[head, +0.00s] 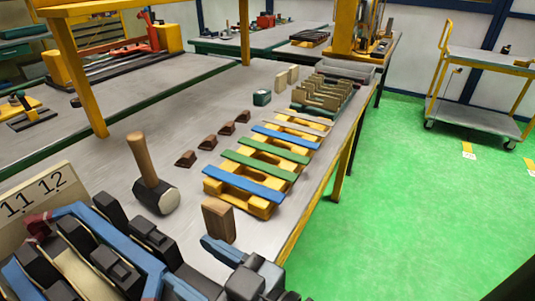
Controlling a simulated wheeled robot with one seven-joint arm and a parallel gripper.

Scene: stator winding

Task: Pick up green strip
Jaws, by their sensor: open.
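Two green strips lie across the yellow slotted racks on the bench in the head view. The nearer green strip (258,166) lies just beyond a blue strip (243,188). The farther green strip (281,151) lies between the nearer green strip and another blue strip (287,137). The green strips lie apart from each other and roughly parallel.
A mallet (152,178), a wooden block (218,220) and several small brown blocks (186,159) stand near the racks. A blue frame with black blocks (120,250) fills the lower left.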

